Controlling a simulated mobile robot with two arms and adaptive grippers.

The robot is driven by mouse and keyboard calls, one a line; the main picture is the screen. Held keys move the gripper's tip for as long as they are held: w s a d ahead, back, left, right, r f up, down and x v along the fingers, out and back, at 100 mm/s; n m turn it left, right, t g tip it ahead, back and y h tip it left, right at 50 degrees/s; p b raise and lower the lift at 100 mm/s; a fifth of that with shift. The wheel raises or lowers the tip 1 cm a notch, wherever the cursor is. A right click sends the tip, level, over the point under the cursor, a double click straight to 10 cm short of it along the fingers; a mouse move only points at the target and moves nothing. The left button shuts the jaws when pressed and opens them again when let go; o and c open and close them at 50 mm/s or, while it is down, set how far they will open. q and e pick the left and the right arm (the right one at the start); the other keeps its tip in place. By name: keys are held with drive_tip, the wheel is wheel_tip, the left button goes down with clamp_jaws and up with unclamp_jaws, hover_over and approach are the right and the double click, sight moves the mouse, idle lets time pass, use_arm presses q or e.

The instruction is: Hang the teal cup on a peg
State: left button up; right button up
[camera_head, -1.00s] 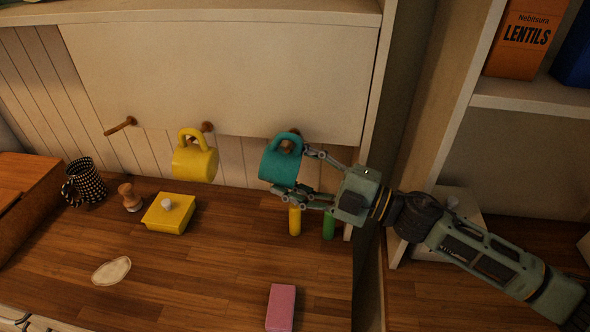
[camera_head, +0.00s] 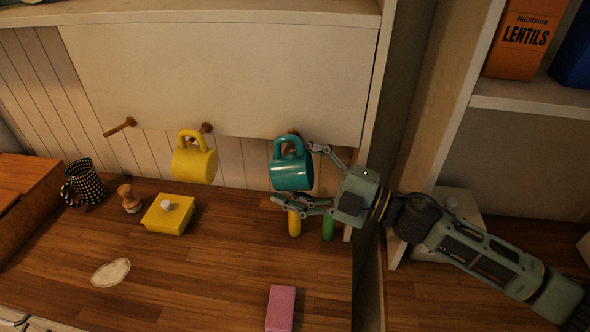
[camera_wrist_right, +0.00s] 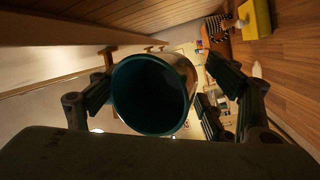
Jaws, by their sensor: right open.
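The teal cup (camera_head: 292,172) is at the rightmost wooden peg (camera_head: 293,133) under the wall cabinet, its handle up at the peg. It appears to hang there, but the handle hides most of the peg. My right gripper (camera_head: 296,175) is open, with one finger above and one below the cup's right side. In the right wrist view the cup (camera_wrist_right: 150,95) shows its dark open mouth between the spread fingers (camera_wrist_right: 160,92). My left gripper is not in view.
A yellow cup (camera_head: 195,164) hangs on the middle peg; the left peg (camera_head: 120,127) is empty. On the counter are a patterned mug (camera_head: 85,184), a yellow butter dish (camera_head: 168,215), yellow and green cylinders below the cup, and a pink block (camera_head: 281,307).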

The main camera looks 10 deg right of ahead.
drive_tip(key=shift+d, duration=0.1)
drive_tip(key=v, duration=0.7)
drive_tip(key=shift+s, duration=0.2)
drive_tip(key=shift+d, duration=0.15)
